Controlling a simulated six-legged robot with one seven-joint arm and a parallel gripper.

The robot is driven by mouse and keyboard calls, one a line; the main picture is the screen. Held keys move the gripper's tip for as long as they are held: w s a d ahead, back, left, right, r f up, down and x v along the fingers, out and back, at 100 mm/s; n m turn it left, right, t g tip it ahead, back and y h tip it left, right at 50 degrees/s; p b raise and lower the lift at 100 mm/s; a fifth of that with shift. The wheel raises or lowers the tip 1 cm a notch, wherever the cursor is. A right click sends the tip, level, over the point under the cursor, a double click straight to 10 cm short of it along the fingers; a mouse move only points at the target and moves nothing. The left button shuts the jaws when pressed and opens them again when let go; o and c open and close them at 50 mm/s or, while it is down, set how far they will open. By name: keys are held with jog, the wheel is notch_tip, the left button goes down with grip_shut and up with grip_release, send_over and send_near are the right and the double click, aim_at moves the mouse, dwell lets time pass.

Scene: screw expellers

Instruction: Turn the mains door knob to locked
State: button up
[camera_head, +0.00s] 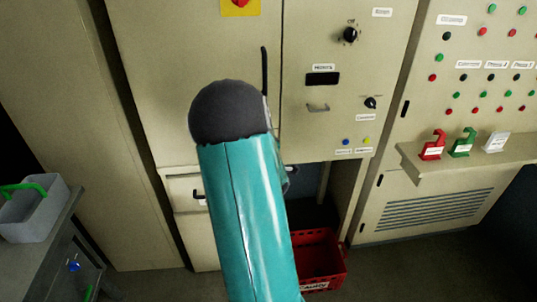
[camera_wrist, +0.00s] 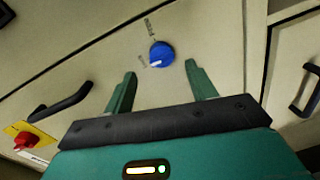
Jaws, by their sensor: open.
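In the wrist view, a round blue knob (camera_wrist: 161,54) sits on a cream panel. Its white mark points to the lower left, towards one of two small labels too blurred to read. My gripper (camera_wrist: 161,70) is open and empty, its two green fingers reaching towards the panel on either side of the knob's line. The knob shows just beyond and between the fingertips, apart from both. In the head view, my teal arm covers this part of the cabinet, so the knob is hidden there, and the gripper is mostly hidden.
A black door handle (camera_wrist: 62,103) and a red switch on a yellow plate (camera_wrist: 22,142) lie left in the wrist view. A control panel (camera_head: 480,70) with small padlock-like pieces on a ledge stands right. A red crate (camera_head: 325,262) is below, and a grey tote (camera_head: 32,212) left.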

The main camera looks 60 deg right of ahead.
jog(key=v, duration=0.8)
jog(key=shift+a, duration=0.2)
jog(key=shift+s+r, duration=0.1)
